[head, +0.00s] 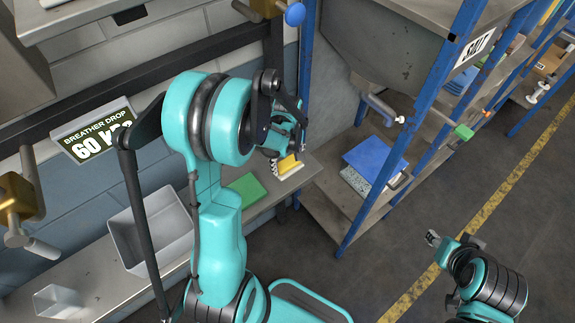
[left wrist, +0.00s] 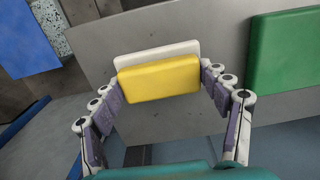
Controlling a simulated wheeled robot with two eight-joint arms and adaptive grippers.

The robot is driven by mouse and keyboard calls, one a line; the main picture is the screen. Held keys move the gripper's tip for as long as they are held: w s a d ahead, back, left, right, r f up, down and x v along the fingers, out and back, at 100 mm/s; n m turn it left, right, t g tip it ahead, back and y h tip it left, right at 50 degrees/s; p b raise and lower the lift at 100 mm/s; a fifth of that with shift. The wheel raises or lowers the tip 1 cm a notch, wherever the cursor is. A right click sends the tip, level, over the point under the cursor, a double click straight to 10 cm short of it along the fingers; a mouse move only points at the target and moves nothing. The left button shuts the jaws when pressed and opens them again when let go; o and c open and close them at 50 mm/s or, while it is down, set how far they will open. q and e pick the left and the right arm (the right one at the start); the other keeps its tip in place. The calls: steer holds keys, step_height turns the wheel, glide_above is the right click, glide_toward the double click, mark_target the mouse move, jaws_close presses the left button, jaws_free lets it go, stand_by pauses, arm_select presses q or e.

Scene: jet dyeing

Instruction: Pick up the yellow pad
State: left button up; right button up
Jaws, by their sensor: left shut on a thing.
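The yellow pad (head: 288,164) is a flat block near the right end of the grey ledge. In the left wrist view the yellow pad (left wrist: 160,82) sits between the fingers of my left gripper (left wrist: 158,82), which touch its two short sides. My left gripper also shows in the head view (head: 287,160), partly hidden by its own arm. A white pad (left wrist: 150,52) shows just behind the yellow one; I cannot tell whether they touch. My right gripper (head: 434,239) hangs over the floor at the right, too small to read its fingers.
A green pad (head: 244,190) lies on the ledge (head: 85,262) left of the yellow one. A grey bin (head: 155,232) stands farther left. A blue-posted rack (head: 375,190) with a blue pad (head: 375,158) stands to the right. The floor at the right is open.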

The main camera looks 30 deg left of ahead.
mark_target(288, 162)
stand_by(0.3)
arm_select(q)
step_height(288, 162, up, 4)
steer(key=shift+r+p, duration=0.1)
steer(key=shift+p, duration=0.6)
steer(key=d+r+p, duration=0.1)
steer(key=d+r, duration=0.5)
steer(key=d, duration=0.5)
steer(key=shift+s+d+r+p, duration=0.25)
steer(key=shift+d+r+p, duration=0.05)
steer(key=shift+d+p, duration=0.1)
steer(key=shift+a, duration=0.1)
steer(key=o, duration=0.6)
steer(key=shift+c, duration=0.2)
steer(key=c, duration=0.4)
